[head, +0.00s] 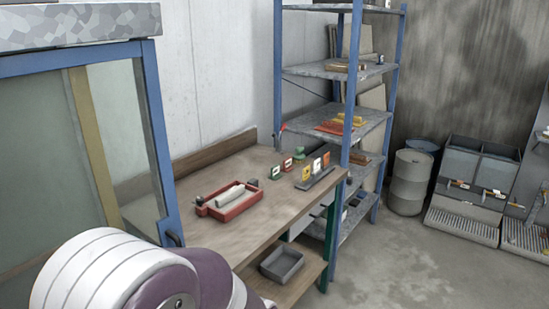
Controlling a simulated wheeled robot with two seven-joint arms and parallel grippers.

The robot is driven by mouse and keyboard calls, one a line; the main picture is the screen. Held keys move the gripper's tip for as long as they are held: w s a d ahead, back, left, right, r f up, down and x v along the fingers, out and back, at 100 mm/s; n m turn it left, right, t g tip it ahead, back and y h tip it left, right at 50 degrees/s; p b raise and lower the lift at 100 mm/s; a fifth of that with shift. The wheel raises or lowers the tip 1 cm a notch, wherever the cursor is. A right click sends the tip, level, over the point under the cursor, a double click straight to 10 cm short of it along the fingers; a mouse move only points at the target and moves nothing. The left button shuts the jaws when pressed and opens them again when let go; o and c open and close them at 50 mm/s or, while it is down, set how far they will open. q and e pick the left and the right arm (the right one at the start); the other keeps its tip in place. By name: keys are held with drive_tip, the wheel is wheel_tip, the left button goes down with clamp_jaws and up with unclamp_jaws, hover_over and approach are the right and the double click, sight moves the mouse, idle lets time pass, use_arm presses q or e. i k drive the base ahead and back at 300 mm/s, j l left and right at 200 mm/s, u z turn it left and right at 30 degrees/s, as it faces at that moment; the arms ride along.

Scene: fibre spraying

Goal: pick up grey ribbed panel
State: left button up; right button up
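Two grey ribbed surfaces show at the far right, low on the floor-standing units: one ribbed panel (461,225) lies sloped at the foot of the dark grey bin unit, and a second ribbed panel (524,238) is beside it, cut by the frame edge. I cannot tell which one the task names, or whether either is loose. Both are far from me, across the floor. Neither of my grippers is in view; only a white and purple part of my own arm shows at the lower left.
A wooden workbench (220,171) holds a red tray (229,212) with a white roll. A blue-framed glass cabinet (160,150) is close at left. A blue-post shelf (345,120) stands behind the bench, a grey barrel (409,182) beyond it. The concrete floor (390,265) at right is clear.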

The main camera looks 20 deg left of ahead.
sight(229, 199)
drive_tip(key=i+u, duration=0.3)
drive_tip(key=i, duration=0.15)
drive_tip(key=i+l+u, duration=0.3)
drive_tip(key=i, duration=0.15)
drive_tip(key=i+l+u, duration=0.3)
drive_tip(key=i+j, duration=0.05)
drive_tip(key=i, duration=0.1)
